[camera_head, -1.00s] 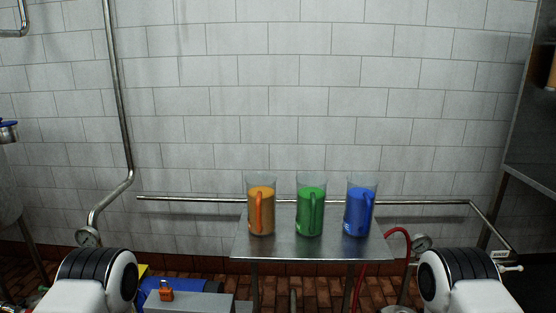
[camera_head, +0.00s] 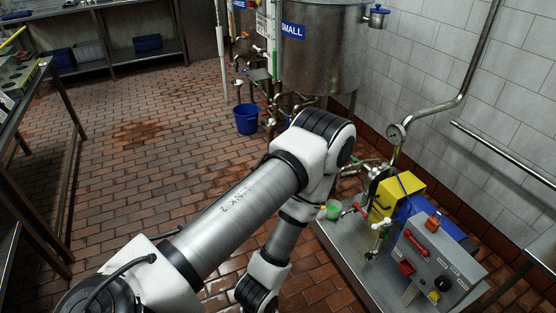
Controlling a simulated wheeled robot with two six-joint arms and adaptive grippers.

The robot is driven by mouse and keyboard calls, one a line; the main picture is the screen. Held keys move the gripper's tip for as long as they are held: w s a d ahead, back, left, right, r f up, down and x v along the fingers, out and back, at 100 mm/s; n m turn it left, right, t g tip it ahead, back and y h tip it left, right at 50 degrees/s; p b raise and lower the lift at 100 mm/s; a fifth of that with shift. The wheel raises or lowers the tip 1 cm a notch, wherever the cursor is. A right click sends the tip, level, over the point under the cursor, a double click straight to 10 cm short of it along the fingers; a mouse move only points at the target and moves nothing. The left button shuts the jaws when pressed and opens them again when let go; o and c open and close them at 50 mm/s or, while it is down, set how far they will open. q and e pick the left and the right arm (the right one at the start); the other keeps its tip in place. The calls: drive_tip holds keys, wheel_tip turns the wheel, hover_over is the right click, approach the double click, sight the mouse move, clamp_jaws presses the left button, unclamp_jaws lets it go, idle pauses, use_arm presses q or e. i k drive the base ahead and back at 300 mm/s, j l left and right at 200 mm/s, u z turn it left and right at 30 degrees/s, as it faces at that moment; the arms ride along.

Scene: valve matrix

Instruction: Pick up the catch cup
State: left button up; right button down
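A small cup with green in it (camera_head: 333,210) stands on the low metal platform (camera_head: 345,258), at the foot of the pipework and beside a red-handled valve (camera_head: 358,208). It looks like the catch cup, but it is small in the view. My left arm crosses the middle of the view, with its elbow just left of and above the cup. My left gripper is out of the picture, below the bottom edge. My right gripper is not in view.
A yellow box (camera_head: 398,193), a blue motor (camera_head: 440,222) and a grey control box (camera_head: 436,268) crowd the platform right of the cup. A steel tank (camera_head: 325,50) and a blue bucket (camera_head: 246,119) stand behind. The brick floor at left is open.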

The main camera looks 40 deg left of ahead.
sight(332, 207)
drive_tip(key=u, duration=0.9)
drive_tip(key=k+l+z, duration=0.1)
drive_tip(key=z, duration=1.55)
drive_tip(key=u, duration=1.65)
drive_tip(key=i+j+z, duration=0.1)
drive_tip(key=z, duration=0.35)
drive_tip(key=j+z, duration=0.2)
drive_tip(key=z, duration=0.3)
drive_tip(key=i+j+z, duration=0.15)
drive_tip(key=j, duration=0.45)
drive_tip(key=i+j+z, duration=0.15)
drive_tip(key=j, duration=0.5)
drive_tip(key=i+j+z, duration=0.15)
drive_tip(key=j, duration=0.5)
drive_tip(key=j+z, duration=0.2)
drive_tip(key=j, duration=0.45)
drive_tip(key=i, duration=0.05)
